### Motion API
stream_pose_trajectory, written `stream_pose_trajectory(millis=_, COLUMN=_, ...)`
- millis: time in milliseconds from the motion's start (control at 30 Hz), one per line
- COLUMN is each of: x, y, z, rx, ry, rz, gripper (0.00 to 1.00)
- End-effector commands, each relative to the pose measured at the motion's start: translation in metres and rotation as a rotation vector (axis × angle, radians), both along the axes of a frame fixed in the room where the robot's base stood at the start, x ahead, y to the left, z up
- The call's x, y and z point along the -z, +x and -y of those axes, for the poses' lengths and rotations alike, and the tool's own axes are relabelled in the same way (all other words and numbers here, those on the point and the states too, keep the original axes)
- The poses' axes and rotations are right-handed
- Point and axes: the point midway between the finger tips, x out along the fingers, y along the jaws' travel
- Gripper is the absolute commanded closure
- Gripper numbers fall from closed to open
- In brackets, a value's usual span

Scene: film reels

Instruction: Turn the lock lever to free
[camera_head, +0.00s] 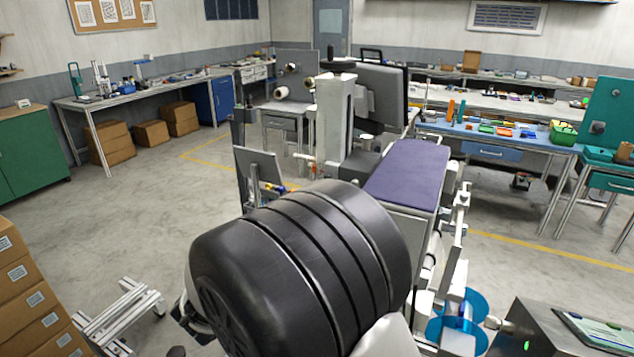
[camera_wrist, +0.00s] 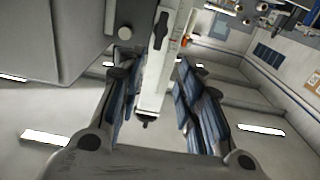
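In the wrist view my gripper (camera_wrist: 157,82) is open, its two blue-grey padded fingers spread apart. A pale upright post (camera_wrist: 153,95) shows between and beyond the fingers. A dark elongated part (camera_wrist: 160,30), which looks like the lock lever, lies lengthwise along the post beyond the fingertips. I see no clear contact with it. A small red part (camera_wrist: 185,42) is to its right. In the head view the machine's white column (camera_head: 335,120) stands beyond my large black arm link, which hides my gripper. I cannot pick out the lever there.
A purple-topped surface (camera_head: 405,172) is right of the column, with a dark monitor-like panel (camera_head: 375,95) behind. Open floor (camera_head: 120,215) is at left.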

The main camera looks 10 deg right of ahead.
Motion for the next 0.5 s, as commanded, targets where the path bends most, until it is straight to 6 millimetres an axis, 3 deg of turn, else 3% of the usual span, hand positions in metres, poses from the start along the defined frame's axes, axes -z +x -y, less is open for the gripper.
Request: stream_pose_trajectory(millis=500, x=0.002, y=0.087, z=0.065, rx=0.002, ry=0.002, rz=0.002, gripper=0.67)
